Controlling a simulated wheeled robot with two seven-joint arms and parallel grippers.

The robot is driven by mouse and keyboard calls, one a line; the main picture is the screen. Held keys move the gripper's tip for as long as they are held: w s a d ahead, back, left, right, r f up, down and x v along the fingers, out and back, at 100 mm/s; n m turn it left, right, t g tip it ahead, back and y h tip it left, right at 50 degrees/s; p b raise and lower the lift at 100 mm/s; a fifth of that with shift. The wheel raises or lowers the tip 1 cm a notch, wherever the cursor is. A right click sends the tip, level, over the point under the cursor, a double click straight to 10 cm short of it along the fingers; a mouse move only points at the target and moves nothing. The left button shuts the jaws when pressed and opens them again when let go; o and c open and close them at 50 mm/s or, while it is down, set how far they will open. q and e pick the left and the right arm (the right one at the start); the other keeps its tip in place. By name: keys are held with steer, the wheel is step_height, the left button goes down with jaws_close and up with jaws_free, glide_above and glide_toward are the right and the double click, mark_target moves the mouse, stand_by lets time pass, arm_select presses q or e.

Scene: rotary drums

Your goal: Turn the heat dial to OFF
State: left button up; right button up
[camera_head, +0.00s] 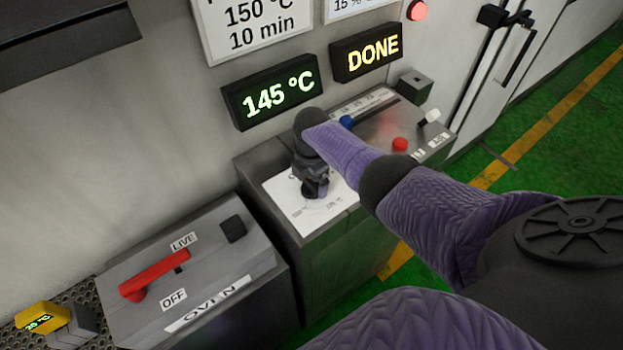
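The heat dial's white face plate (292,213) lies on top of the middle control box, with printed marks around it. My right gripper (315,190) points down over the middle of this plate. The dial knob itself is hidden by the gripper, so I cannot tell which way it points or whether the fingers are closed on it. Most of the plate's lettering is covered or too small to read. My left gripper is not in view.
A display (272,92) reads 145 °C and another (366,52) reads DONE. A red lever (153,277) sits on the OVEN box at left, near LIVE and OFF labels. A red button (400,144), blue knob (346,121) and white-tipped switch (431,117) lie right of the dial.

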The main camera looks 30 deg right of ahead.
steer(key=shift+r, duration=0.25)
step_height(320, 180, up, 9)
steer(key=p, duration=0.4)
steer(key=shift+r, duration=0.2)
steer(key=shift+s, duration=0.1)
